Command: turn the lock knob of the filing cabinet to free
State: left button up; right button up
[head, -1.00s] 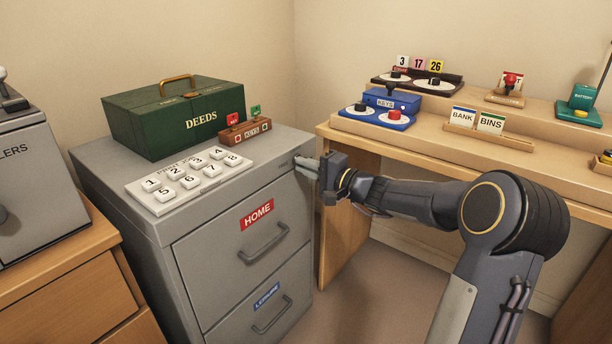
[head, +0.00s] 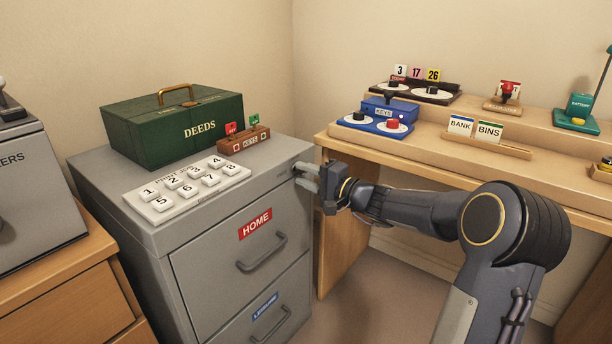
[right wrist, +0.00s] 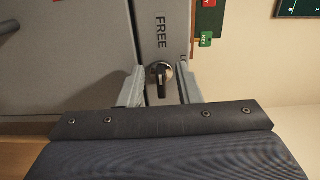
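The grey filing cabinet (head: 205,262) stands left of centre in the head view. Its lock knob (right wrist: 160,76) is a round silver boss with a dark bar, on the strip above the top drawer. In the right wrist view the bar lies up and down the picture, in line with the label FREE (right wrist: 162,34). A second label, mostly hidden, starts at the knob's right. My right gripper (head: 304,176) is at the cabinet's top right front corner. Its fingers (right wrist: 158,88) are open, one on each side of the knob, with visible gaps. My left gripper is not in view.
A green DEEDS box (head: 150,125), a white numbered key panel (head: 150,208) and a brown block with red and green tags (head: 243,140) stand on the cabinet. A wooden desk (head: 400,152) with several devices stands right. Drawer handles (head: 262,254) stick out in front.

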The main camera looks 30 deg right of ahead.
jog(key=p+v, duration=0.1)
jog(key=v, duration=0.6)
jog(key=shift+s+d, duration=0.15)
jog(key=shift+s, duration=0.1)
